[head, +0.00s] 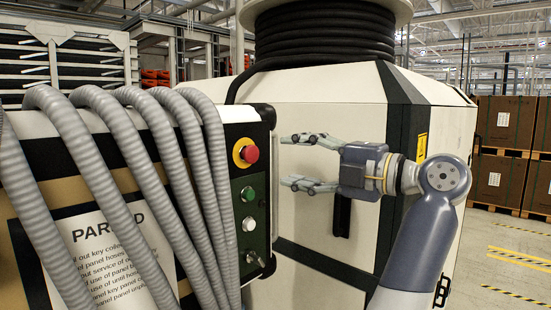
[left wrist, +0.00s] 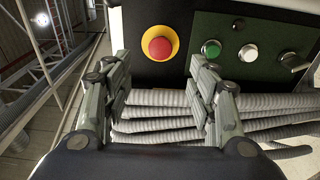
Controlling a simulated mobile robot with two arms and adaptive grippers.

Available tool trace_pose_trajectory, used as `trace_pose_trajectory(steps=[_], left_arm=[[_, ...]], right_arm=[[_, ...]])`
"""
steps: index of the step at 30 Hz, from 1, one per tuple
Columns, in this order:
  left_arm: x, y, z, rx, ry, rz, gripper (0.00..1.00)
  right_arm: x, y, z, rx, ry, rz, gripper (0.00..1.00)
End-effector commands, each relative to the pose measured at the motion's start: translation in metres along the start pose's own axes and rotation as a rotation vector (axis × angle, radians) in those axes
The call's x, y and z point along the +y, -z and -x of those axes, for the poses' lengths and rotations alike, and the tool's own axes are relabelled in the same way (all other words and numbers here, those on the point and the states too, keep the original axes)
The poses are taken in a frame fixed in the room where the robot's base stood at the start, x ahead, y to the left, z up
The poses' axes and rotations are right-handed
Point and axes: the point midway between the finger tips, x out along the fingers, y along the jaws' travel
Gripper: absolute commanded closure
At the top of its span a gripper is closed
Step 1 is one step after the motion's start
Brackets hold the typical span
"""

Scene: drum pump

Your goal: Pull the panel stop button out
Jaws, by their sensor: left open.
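The red stop button (head: 250,154) sits in a yellow ring on the black upper part of the panel (head: 257,118). In the left wrist view the red button (left wrist: 160,48) shows ahead, between the fingertips and slightly beyond them. My left gripper (head: 290,161) is open and empty, fingers pointing left at the panel face, with a gap to the button. Its two fingers also show in the left wrist view (left wrist: 160,65). Whether the button is pushed in or out cannot be told. My right gripper is not in view.
Below the stop button are a green button (head: 248,194), a white button (head: 249,224) and a metal switch (head: 256,259). Several grey corrugated hoses (head: 128,190) hang over the panel's left side. A large pale cabinet (head: 330,110) stands behind my gripper.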

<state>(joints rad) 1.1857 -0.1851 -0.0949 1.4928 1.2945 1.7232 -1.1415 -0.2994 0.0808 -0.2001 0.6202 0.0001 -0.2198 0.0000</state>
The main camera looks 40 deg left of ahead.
Motion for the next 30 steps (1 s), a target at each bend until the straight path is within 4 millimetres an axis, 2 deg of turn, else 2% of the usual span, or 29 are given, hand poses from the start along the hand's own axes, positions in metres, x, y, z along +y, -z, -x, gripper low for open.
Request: trace_pose_trajectory(steps=[3, 8, 30], left_arm=[[0.0, 0.0, 0.017, -0.001, 0.001, 0.0, 0.47], [0.0, 0.0, 0.028, 0.001, 0.0, 0.001, 0.47], [0.0, 0.0, 0.029, 0.001, 0.0, 0.001, 0.47]], right_arm=[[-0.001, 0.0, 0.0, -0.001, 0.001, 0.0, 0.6], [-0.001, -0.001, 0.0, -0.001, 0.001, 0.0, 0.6], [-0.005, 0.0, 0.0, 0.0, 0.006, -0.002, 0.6]])
